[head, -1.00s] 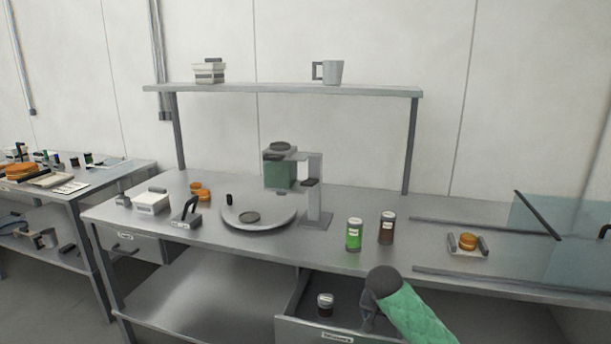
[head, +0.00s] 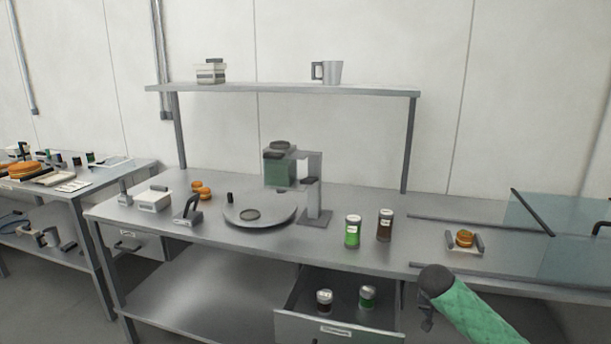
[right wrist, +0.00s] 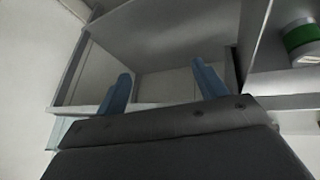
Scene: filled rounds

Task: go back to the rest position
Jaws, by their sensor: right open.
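My right arm comes in from the lower right in the head view, with its green padded sleeve and dark wrist. My right gripper (head: 426,318) hangs below that wrist, to the right of the open drawer. In the right wrist view its two blue fingers (right wrist: 160,85) stand wide apart with nothing between them. My left gripper is not in view.
The open drawer (head: 338,331) holds a dark jar (head: 324,301) and a green-labelled jar (head: 367,297). On the counter (head: 290,245) above stand a green jar (head: 352,231) and a brown jar (head: 385,225). A tray with round patties (head: 465,239) lies to the right.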

